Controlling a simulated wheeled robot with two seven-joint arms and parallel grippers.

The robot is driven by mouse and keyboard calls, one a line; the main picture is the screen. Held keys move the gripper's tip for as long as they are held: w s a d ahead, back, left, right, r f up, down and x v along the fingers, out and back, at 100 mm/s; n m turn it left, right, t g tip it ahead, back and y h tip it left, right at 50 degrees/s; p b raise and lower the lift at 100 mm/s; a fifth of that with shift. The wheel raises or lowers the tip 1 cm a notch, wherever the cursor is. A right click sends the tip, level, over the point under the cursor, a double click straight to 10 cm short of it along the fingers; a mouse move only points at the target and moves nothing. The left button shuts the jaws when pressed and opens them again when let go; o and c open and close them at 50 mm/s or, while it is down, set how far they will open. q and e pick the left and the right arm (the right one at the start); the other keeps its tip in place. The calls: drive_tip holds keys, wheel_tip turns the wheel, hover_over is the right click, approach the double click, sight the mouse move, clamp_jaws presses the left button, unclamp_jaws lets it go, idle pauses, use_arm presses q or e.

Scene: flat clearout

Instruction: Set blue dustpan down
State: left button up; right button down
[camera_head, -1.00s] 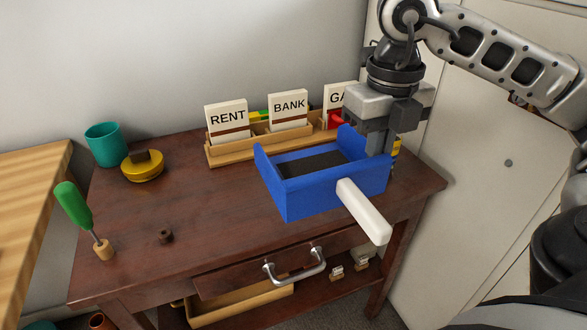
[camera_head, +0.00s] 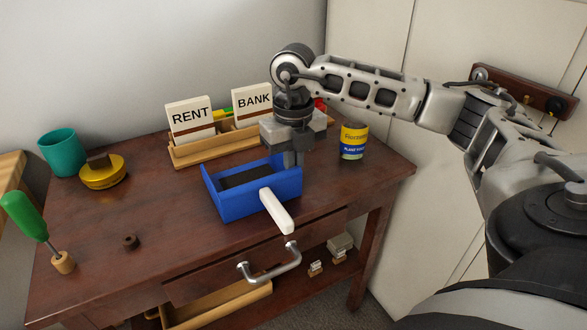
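The blue dustpan (camera_head: 233,203), with a white handle (camera_head: 277,212) pointing toward the front right and a dark patch inside, is upright at the middle of the dark wooden table (camera_head: 140,210). It is low over or on the tabletop; I cannot tell if its underside touches. My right gripper (camera_head: 291,160) comes from above and is shut on the dustpan's back right wall. The fingertips are partly hidden by the wall. My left gripper is out of view.
Behind the dustpan stands a wooden card holder (camera_head: 200,150) with RENT and BANK cards. A tin (camera_head: 353,141) stands to the right. A teal cup (camera_head: 60,153), yellow round tin (camera_head: 103,173), green-handled tool (camera_head: 32,222) and small brown piece (camera_head: 130,242) are left. The drawer handle (camera_head: 270,264) projects in front.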

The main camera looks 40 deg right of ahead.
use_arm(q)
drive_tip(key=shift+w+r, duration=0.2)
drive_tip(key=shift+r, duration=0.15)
use_arm(e)
drive_tip(key=shift+f, duration=0.1)
drive_tip(key=shift+f, duration=0.15)
drive_tip(key=c, duration=1.6)
unclamp_jaws()
drive_tip(key=shift+c, duration=0.2)
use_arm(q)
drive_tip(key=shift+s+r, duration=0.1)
